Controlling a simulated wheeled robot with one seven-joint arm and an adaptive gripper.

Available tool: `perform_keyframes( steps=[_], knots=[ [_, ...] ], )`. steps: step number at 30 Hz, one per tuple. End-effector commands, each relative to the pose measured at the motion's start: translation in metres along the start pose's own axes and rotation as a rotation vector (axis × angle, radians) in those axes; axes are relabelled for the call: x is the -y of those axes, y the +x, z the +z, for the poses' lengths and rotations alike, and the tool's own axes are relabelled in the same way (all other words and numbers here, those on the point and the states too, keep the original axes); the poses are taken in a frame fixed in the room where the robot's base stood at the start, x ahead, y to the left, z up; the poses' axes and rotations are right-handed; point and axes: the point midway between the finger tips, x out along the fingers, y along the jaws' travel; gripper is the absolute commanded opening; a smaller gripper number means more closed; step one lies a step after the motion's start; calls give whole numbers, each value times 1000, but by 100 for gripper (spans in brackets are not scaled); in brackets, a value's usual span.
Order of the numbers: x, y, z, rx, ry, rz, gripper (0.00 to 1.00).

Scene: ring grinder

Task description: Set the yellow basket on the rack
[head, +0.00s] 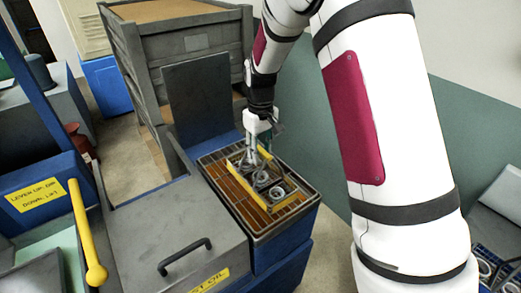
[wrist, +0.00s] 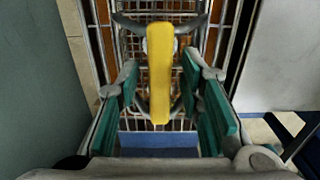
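The yellow basket (head: 287,204) is a wire basket with yellow bars, holding several grey rings. It appears to sit on the slatted brown rack (head: 232,191) on top of a blue unit. The wrist view shows its yellow handle bar (wrist: 160,75) above the wire mesh. My gripper (head: 264,145) is over the back end of the basket. In the wrist view my gripper's green pads (wrist: 165,100) stand apart on either side of the bar, with gaps on both sides. My gripper hides part of the basket's far end in the head view.
A grey lidded unit (head: 165,230) with a black handle (head: 185,257) stands left of the rack. An upright grey panel (head: 200,95) and a large grey crate (head: 180,40) stand behind. A yellow lever (head: 85,230) is at left. Another wire basket (head: 490,265) shows at bottom right.

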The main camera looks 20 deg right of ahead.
Motion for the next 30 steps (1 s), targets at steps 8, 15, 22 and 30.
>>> perform_keyframes(
  steps=[8,15,22,30],
  knots=[
    [-1,-38,-2,-6,0,2,34],
    [-1,-87,-2,-5,0,1,34],
    [0,-116,-1,-3,0,1,34],
    [8,-152,25,-51,30,10,34]
  ],
)
